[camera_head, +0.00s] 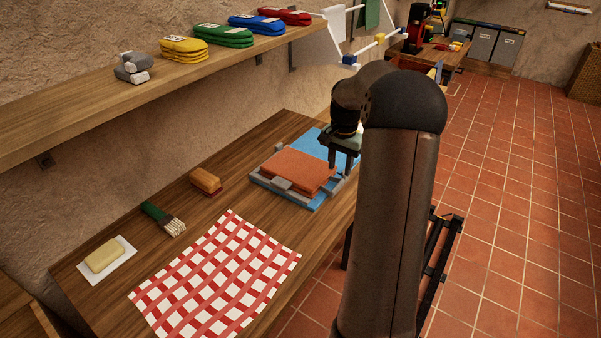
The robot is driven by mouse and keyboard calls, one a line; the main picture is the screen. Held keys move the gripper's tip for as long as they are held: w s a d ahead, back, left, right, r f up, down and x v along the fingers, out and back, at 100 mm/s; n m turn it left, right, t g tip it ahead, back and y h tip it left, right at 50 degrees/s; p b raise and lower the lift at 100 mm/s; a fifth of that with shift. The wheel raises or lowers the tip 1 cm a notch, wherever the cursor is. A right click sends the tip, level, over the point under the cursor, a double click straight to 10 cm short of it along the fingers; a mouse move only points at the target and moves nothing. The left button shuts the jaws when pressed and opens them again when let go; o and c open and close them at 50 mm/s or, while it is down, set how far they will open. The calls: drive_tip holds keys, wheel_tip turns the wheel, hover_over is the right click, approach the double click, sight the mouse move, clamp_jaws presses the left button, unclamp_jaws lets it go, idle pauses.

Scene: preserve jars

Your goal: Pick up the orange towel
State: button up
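The orange towel (299,170) lies folded on a blue and grey tray or board (315,203) on the wooden counter. My gripper (342,165) is over the right side of the tray, to the right of the towel, with its fingers pointing down. It looks apart from the towel, though its exact height is hard to tell. A gap seems to show between the fingers and nothing is seen held there. My dark arm hides the counter and floor behind it.
A checked cloth (215,285), a brush (165,220), a brown-orange block (206,182) and a yellow bar on a white dish (121,266) lie on the counter. A shelf (150,89) with folded coloured cloths (222,36) runs above along the wall.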

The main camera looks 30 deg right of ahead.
sight(338, 185)
drive_tip(key=shift+f+p, duration=0.7)
drive_tip(key=shift+f, duration=2.9)
clamp_jaws()
